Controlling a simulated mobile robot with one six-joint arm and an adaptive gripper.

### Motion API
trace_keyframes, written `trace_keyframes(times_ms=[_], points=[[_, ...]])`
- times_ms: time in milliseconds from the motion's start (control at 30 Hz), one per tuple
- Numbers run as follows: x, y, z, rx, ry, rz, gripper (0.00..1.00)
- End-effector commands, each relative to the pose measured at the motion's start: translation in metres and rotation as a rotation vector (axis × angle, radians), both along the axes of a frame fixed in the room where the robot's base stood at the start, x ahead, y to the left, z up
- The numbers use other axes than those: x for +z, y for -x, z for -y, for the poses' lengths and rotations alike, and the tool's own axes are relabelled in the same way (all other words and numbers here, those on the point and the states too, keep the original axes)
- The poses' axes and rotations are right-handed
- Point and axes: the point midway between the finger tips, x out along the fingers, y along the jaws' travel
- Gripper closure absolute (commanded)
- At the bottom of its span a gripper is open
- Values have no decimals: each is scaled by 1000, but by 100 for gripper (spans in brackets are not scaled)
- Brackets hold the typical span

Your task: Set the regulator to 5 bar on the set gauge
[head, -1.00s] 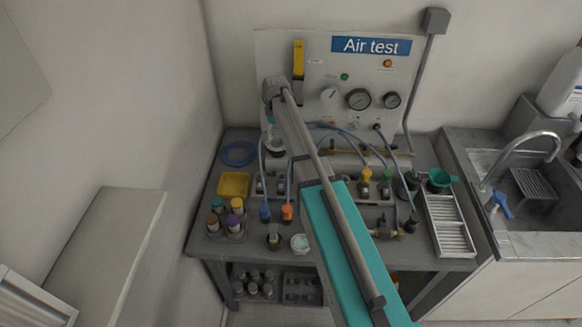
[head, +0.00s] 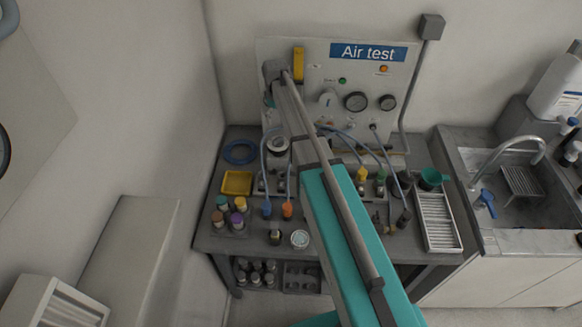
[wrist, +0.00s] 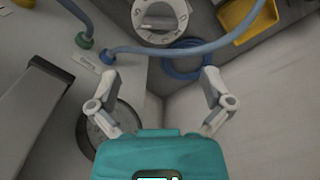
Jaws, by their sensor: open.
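The Air test panel (head: 318,75) stands at the back of the bench in the head view. A pale round knob (head: 327,98) on it, which looks like the regulator, sits left of two dial gauges, a larger one (head: 356,101) and a smaller one (head: 388,102). I cannot tell which is the set gauge, and the needle readings are too small to read. My gripper (wrist: 160,76) is open and empty in the wrist view, its two fingers spread apart. In the head view the end of my arm is at the panel's left side and the fingers cannot be made out.
In the wrist view a blue hose (wrist: 190,50) crosses beyond my fingers, and a grey-white round part (wrist: 160,18) lies past it. A yellow tray (head: 237,183), coloured bottles (head: 230,215) and fittings crowd the bench. A sink (head: 520,185) is at the right.

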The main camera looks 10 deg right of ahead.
Motion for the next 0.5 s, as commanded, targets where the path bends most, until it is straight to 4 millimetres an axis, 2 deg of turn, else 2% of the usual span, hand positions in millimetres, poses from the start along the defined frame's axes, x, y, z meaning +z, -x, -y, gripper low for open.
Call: trace_keyframes(times_ms=[33, 100, 500], points=[[9, 0, 0, 0, 0, 0, 0], [14, 0, 0, 0, 0, 0, 0], [38, 0, 0, 0, 0, 0, 0]])
